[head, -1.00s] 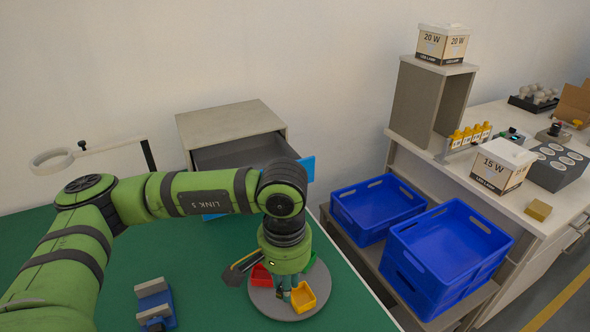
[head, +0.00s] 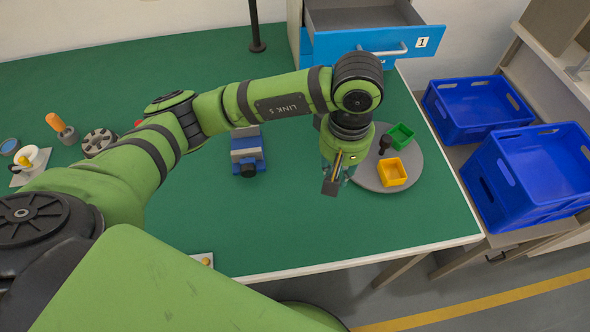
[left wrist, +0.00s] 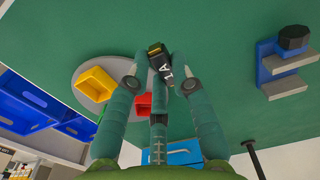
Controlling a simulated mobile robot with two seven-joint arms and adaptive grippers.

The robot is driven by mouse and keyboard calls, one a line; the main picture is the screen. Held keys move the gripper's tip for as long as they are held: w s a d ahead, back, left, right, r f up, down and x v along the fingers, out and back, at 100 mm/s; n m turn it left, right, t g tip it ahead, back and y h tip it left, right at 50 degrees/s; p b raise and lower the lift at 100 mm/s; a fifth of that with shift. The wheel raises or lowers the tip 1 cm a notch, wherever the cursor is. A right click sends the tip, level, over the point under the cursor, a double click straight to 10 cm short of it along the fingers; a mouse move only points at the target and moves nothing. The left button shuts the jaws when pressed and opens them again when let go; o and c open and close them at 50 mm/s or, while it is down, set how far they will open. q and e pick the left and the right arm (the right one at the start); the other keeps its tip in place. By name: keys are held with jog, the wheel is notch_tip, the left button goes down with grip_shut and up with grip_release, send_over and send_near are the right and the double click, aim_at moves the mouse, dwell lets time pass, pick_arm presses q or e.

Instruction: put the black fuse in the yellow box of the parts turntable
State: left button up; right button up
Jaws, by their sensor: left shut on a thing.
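My left gripper (left wrist: 158,68) is shut on the black fuse (left wrist: 162,70), which has a white label and a gold-coloured end. The yellow box (head: 393,172) stands on the turntable's front part, to the right of the gripper, open and seemingly empty. It also shows in the left wrist view (left wrist: 95,83), left of the fuse. My right gripper is not in view.
A green box (head: 401,135) and a dark knob-like post (head: 385,144) are on the turntable. A red box (left wrist: 144,104) shows in the left wrist view. A blue and grey vise-like fixture (head: 248,152) stands left. An open blue-fronted drawer (head: 370,45) is behind; blue crates (head: 478,105) are right.

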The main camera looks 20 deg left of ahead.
pick_arm(q)
jog(key=p, duration=0.2)
send_over(296, 185)
notch_tip(296, 185, down, 5)
jog(key=shift+f, duration=0.1)
notch_tip(296, 185, down, 3)
jog(key=shift+f+p, duration=0.1)
jog(key=shift+p, duration=0.7)
jog(key=shift+f, duration=0.5)
jog(key=o, duration=0.4)
jog(key=shift+b, duration=0.3)
jog(key=o, duration=0.4)
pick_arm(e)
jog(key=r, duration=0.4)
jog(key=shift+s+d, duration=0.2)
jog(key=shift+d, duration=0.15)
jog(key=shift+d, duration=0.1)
